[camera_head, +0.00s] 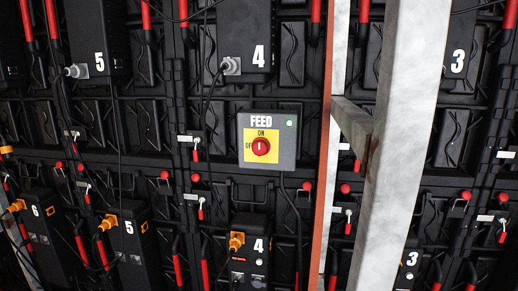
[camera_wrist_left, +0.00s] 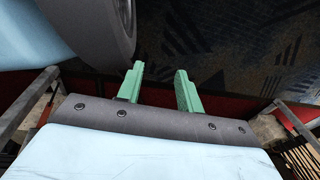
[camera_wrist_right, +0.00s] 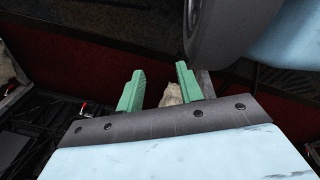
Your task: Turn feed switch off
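The feed switch (camera_head: 267,139) is a grey box with a yellow plate and a red round knob (camera_head: 261,147), on the back of the video wall. ON is printed above the knob and OFF at its left. The knob's white mark looks upright, toward ON, and a small light at the box's upper right is lit pale green. Neither gripper shows in the head view. My left gripper (camera_wrist_left: 159,88) has two green fingers apart with nothing between them. My right gripper (camera_wrist_right: 158,88) also has its green fingers apart, with a pale object behind the gap.
A metal post (camera_head: 390,140) with an orange-edged upright (camera_head: 326,150) and a crossbar (camera_head: 352,125) stands right of the switch. Black numbered boxes, such as the upper box 4 (camera_head: 247,35) and lower box 4 (camera_head: 250,252), surround it. Cables hang left of and below it.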

